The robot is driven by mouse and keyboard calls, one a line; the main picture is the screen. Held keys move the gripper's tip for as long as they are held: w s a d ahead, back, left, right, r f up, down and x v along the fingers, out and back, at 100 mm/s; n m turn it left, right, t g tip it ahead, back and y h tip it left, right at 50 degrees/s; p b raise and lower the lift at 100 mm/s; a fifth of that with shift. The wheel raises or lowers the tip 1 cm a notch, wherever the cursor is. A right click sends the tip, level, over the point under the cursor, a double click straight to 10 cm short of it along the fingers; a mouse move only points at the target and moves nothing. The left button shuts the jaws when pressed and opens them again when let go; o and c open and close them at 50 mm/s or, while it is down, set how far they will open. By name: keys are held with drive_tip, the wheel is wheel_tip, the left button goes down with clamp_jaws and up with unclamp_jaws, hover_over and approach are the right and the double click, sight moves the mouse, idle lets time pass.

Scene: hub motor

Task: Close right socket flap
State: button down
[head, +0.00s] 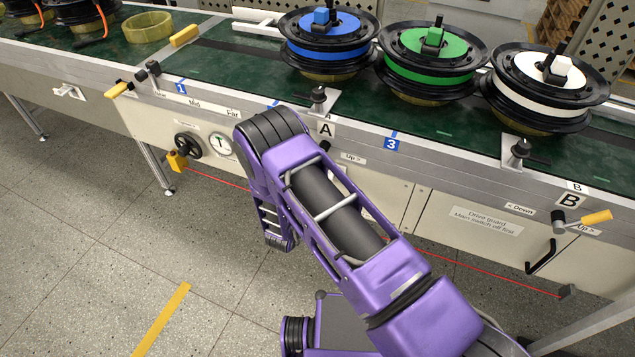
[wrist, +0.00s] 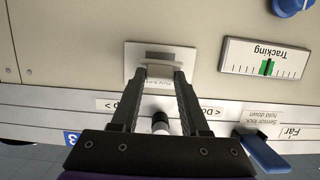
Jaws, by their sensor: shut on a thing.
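In the wrist view, which is upside down, a small light socket plate (wrist: 133,53) with a partly hidden label sits on the cream side panel. My gripper (wrist: 160,72) reaches it with its two dark fingers. The fingertips are shut on a pale flap piece (wrist: 160,66) at the plate. How far the flap is swung cannot be told. In the head view my purple arm covers this part of the panel, and the flap and fingertips are hidden.
A Tracking gauge (wrist: 265,58) and a blue knob (wrist: 292,5) are beside the plate. A blue lever (wrist: 262,153) is near my gripper. Blue (head: 330,45), green (head: 430,60) and white (head: 545,85) hub motors stand on the conveyor (head: 230,62). The floor in front is largely clear.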

drive_tip(key=w+f+t+h, duration=0.1)
drive_tip(key=t, duration=0.1)
drive_tip(key=w+f+t, duration=0.1)
drive_tip(key=t, duration=0.2)
drive_tip(key=d+f+t+h, duration=0.1)
drive_tip(key=f+t, duration=0.1)
drive_tip(key=shift+w+h, duration=0.3)
drive_tip(key=shift+w, duration=0.1)
drive_tip(key=shift+w+t, duration=0.1)
drive_tip(key=shift+t, duration=0.3)
drive_tip(key=shift+c, duration=2)
unclamp_jaws()
drive_tip(key=shift+d, duration=0.1)
drive_tip(key=shift+f, duration=0.1)
